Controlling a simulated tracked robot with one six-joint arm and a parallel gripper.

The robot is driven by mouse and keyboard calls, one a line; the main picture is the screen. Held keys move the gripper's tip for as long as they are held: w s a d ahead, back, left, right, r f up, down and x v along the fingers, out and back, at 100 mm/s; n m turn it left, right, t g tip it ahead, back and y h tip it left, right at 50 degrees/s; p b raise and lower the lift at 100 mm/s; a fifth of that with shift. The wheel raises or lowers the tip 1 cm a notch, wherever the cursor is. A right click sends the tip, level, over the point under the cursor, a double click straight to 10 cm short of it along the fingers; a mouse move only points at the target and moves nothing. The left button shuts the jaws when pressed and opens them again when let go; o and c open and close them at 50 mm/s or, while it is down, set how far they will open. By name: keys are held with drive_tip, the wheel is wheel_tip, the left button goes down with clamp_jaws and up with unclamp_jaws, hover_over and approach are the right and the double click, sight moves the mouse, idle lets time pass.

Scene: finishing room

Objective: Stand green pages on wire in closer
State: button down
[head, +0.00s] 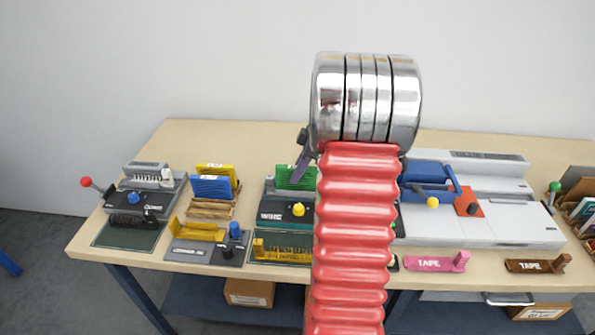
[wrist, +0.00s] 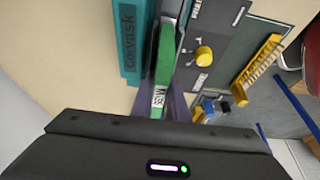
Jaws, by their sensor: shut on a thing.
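The green pages (head: 296,178) are upright at the back of the wire closer (head: 268,211), a dark green machine with a yellow knob. My gripper (head: 301,170) comes down from above and is shut on the pages. In the wrist view the green pages (wrist: 165,60) stand between the dark fingers of my gripper (wrist: 161,98), with a white label near the fingers. The closer (wrist: 228,45) lies just right of them, alongside a grey strip. I cannot tell whether the pages touch the wire. My arm hides the closer's right side in the head view.
A teal box (wrist: 127,50) lies close left of the pages in the wrist view. Blue and yellow pages (head: 211,184) stand left of the closer, beside a punch (head: 140,201). A large white machine (head: 480,222) stands right. Pink (head: 436,262) and brown (head: 538,264) tape holders lie at the front edge.

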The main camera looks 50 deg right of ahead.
drive_tip(key=shift+f, duration=0.2)
drive_tip(key=c, duration=2)
unclamp_jaws()
drive_tip(key=shift+v, duration=5.5)
